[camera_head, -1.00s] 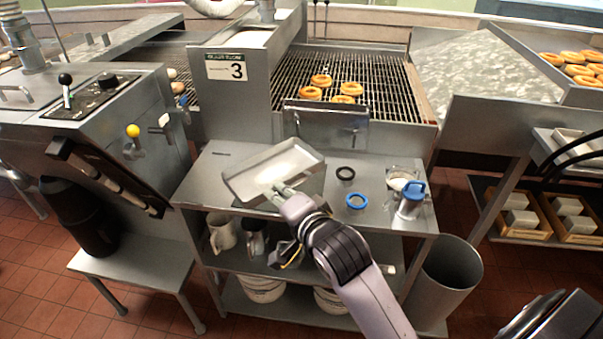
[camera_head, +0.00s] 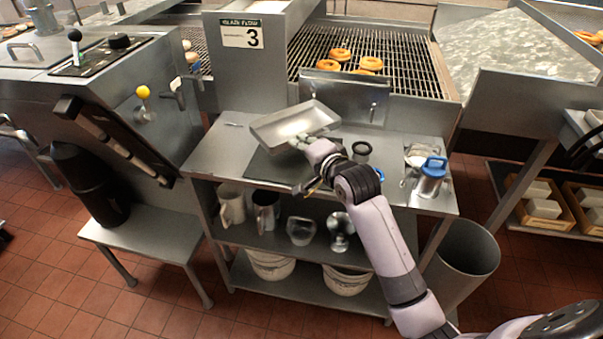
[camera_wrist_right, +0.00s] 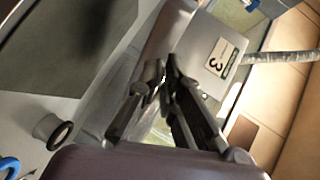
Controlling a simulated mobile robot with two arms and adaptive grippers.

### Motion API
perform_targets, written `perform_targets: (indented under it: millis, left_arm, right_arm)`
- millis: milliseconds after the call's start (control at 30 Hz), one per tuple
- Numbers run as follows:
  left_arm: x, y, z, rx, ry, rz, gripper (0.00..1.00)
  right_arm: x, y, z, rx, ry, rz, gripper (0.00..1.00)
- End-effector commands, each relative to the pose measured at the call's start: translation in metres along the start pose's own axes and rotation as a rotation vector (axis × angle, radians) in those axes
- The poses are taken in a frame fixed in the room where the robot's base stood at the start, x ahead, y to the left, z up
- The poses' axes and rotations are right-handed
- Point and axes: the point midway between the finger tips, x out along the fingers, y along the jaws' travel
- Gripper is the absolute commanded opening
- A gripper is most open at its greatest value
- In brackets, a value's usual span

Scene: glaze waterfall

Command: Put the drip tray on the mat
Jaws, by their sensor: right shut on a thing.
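The drip tray (camera_head: 292,123) is a shallow grey metal pan, tilted and held above the back of the steel table in the head view. My right gripper (camera_head: 303,141) is shut on its near edge. The dark mat (camera_head: 268,170) lies flat on the table in front of and below the tray, partly hidden by my right arm. In the right wrist view, the gripper's fingers (camera_wrist_right: 166,84) close on the grey tray (camera_wrist_right: 152,32), and the dark mat (camera_wrist_right: 65,40) shows at upper left, apart from the tray. My left gripper is not in view.
A black ring (camera_head: 361,150) and a blue-lidded container (camera_head: 431,177) stand right of the mat; a blue ring is mostly hidden behind my arm. The steel fryer housing (camera_head: 247,75) and an upright plate (camera_head: 345,97) bound the table's back. Pitchers (camera_head: 231,205) sit on the shelf below.

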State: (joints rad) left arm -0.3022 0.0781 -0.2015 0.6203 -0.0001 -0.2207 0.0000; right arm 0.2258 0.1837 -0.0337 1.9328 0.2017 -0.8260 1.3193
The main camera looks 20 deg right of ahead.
Motion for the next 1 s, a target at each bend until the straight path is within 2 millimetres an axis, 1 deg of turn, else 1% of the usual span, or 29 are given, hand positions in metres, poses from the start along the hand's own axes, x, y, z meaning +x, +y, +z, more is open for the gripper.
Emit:
perform_targets:
  millis: [33, 100, 200, 367, 500, 600, 700, 900, 933, 1000]
  left_arm:
    - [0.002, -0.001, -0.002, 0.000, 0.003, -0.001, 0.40]
    - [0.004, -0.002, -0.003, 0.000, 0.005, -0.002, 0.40]
    - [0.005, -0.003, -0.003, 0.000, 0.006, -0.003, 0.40]
    - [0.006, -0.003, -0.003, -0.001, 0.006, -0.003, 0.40]
    - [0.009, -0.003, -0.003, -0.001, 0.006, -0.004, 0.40]
    - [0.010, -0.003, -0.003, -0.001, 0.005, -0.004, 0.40]
    - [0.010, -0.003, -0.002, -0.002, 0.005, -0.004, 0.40]
    - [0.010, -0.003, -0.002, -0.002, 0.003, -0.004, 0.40]
    - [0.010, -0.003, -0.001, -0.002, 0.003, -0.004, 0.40]
    - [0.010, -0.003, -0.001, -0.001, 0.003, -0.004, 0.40]
  right_arm:
    - [0.003, 0.012, 0.003, -0.002, 0.002, -0.002, 0.00]
    - [0.006, 0.024, 0.006, -0.003, 0.002, -0.003, 0.00]
    - [0.009, 0.036, 0.010, -0.003, 0.002, -0.006, 0.00]
    - [0.013, 0.046, 0.013, -0.002, 0.003, -0.007, 0.00]
    - [0.018, 0.067, 0.018, -0.002, 0.002, -0.003, 0.00]
    - [0.021, 0.078, 0.021, -0.002, 0.002, -0.006, 0.00]
    - [0.022, 0.082, 0.022, -0.003, 0.003, -0.008, 0.00]
    - [0.022, 0.082, 0.023, -0.003, 0.003, -0.007, 0.00]
    - [0.022, 0.085, 0.024, -0.001, 0.001, 0.000, 0.09]
    - [0.022, 0.085, 0.024, -0.001, 0.001, 0.000, 0.14]
